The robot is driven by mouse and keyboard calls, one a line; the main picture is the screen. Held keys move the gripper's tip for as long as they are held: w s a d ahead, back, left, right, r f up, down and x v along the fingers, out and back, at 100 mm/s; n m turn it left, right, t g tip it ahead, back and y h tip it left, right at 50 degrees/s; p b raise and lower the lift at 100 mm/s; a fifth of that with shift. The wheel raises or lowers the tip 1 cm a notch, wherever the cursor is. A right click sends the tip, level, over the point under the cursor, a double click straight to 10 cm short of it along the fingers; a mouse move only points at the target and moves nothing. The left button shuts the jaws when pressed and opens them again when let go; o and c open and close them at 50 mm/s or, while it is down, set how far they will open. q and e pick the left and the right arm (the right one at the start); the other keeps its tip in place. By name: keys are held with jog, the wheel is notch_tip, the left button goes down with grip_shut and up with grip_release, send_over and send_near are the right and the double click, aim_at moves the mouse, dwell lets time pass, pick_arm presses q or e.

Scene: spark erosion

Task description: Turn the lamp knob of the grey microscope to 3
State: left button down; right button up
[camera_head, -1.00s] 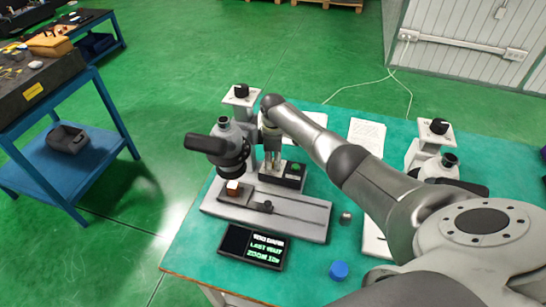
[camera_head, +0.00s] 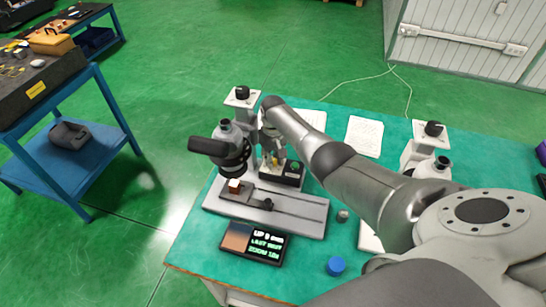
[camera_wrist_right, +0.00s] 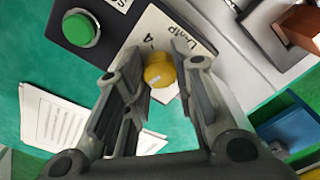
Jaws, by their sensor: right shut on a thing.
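The grey microscope (camera_head: 230,148) stands on its long base on the green table, left of centre in the head view. A black control box with a green button (camera_wrist_right: 80,29) sits behind its base. The yellow lamp knob (camera_wrist_right: 159,72) is beside a white "LAMP" label. My right gripper (camera_head: 273,157) reaches down to the box. In the wrist view its fingers (camera_wrist_right: 160,62) are shut on the knob, one on each side. The knob's pointer and scale are mostly hidden. A small display (camera_head: 255,243) in front is lit, with a brownish picture at left and hard-to-read green text. My left gripper is not seen.
A second microscope (camera_head: 432,150) stands at the right, partly behind my right arm. A blue cap (camera_head: 336,265) and a small metal piece (camera_head: 343,215) lie in front. White sheets (camera_head: 364,136) lie at the back. A blue cart (camera_head: 62,165) stands apart at the left.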

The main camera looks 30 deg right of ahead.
aim_at(273, 160)
jog(key=m+p, duration=0.1)
jog(key=m, duration=0.3)
jog(key=shift+r+m, duration=0.1)
jog(key=shift+m, duration=0.2)
jog(key=m, duration=0.4)
jog(key=shift+w, duration=0.1)
jog(key=shift+m, duration=0.4)
jog(key=o, duration=1.1)
jog(key=shift+c, duration=0.2)
notch_tip(273, 160, up, 12)
